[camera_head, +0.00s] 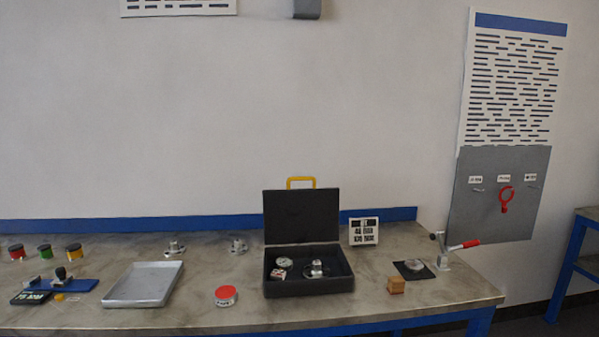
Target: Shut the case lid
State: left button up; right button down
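A black case (308,287) stands on the workbench right of the middle. Its lid (301,216) is raised upright at the back, and a yellow handle (300,182) sticks up from the lid's top edge. Inside the case lie a round gauge-like disc (284,262), a small red-and-white item (279,274) and a metal flanged fitting (317,269). Neither of my grippers shows in the head view.
Bare bench lies directly in front of the case.

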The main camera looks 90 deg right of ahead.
aim_at(296, 215)
jog(key=k, duration=0.2)
jog(key=z, duration=1.2)
